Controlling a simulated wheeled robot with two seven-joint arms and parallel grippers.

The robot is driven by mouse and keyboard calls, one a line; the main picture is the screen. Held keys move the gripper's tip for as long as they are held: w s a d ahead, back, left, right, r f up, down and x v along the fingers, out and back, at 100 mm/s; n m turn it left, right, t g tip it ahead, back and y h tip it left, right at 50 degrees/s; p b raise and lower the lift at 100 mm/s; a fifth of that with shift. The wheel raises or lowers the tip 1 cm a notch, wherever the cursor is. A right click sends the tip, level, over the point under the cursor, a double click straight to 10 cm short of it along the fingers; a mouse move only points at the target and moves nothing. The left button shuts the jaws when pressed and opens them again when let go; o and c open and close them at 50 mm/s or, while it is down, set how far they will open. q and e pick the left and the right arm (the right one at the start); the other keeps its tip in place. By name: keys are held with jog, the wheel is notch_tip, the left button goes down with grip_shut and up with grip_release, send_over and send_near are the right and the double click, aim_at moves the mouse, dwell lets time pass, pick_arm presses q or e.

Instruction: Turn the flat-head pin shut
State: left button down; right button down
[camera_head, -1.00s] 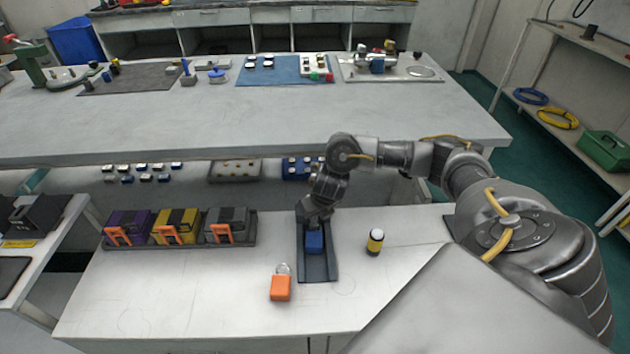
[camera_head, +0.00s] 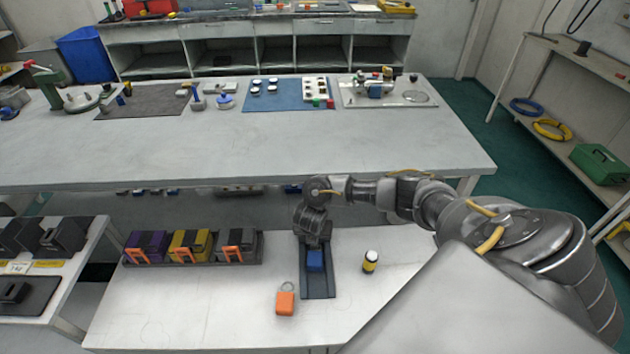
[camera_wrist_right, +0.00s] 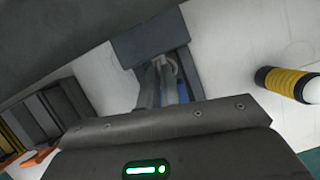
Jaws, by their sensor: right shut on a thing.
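A blue block (camera_head: 315,260) sits in a long dark tray (camera_head: 318,288) on the near bench in the head view. My right gripper (camera_head: 315,243) reaches down at the far side of the block, and its wrist hides most of what it holds. In the right wrist view, its two fingers (camera_wrist_right: 163,85) are closed around a small pale grey round piece, which appears to be the flat-head pin (camera_wrist_right: 171,66). The pin's turn angle cannot be read. My left gripper is in neither view.
A yellow-and-black cylinder (camera_head: 370,261) stands right of the tray. An orange padlock-like piece (camera_head: 285,302) lies in front of it to the left. A dark rack (camera_head: 255,262) with purple, yellow and grey units stands on the left. The bench front is clear.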

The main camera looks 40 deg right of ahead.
jog(key=m+g+p, duration=0.1)
jog(key=m+p, duration=0.1)
jog(key=m, duration=0.1)
jog(key=m+g+h+p, duration=0.1)
jog(key=m+p, duration=0.2)
jog(key=m+g+p, duration=0.1)
jog(key=m+p, duration=0.2)
jog(key=m, duration=0.1)
jog(key=shift+w+r+g, duration=0.25)
jog(key=shift+w+g, duration=0.15)
jog(key=shift+m+g, duration=0.3)
jog(key=shift+m, duration=0.7)
jog(key=m+g, duration=0.1)
jog(key=m, duration=0.1)
jog(key=shift+w+f+m, duration=0.1)
jog(key=shift+w+m, duration=0.05)
jog(key=shift+m, duration=0.25)
jog(key=m+y, duration=0.1)
jog(key=m, duration=0.1)
jog(key=m+g+b, duration=0.1)
jog(key=m, duration=0.2)
jog(key=shift+w+y, duration=0.1)
jog(key=shift+y, duration=0.3)
jog(key=shift+d+m+g+y+b, duration=0.2)
jog(key=shift+m+g+y+b, duration=0.3)
jog(key=shift+m, duration=1.2)
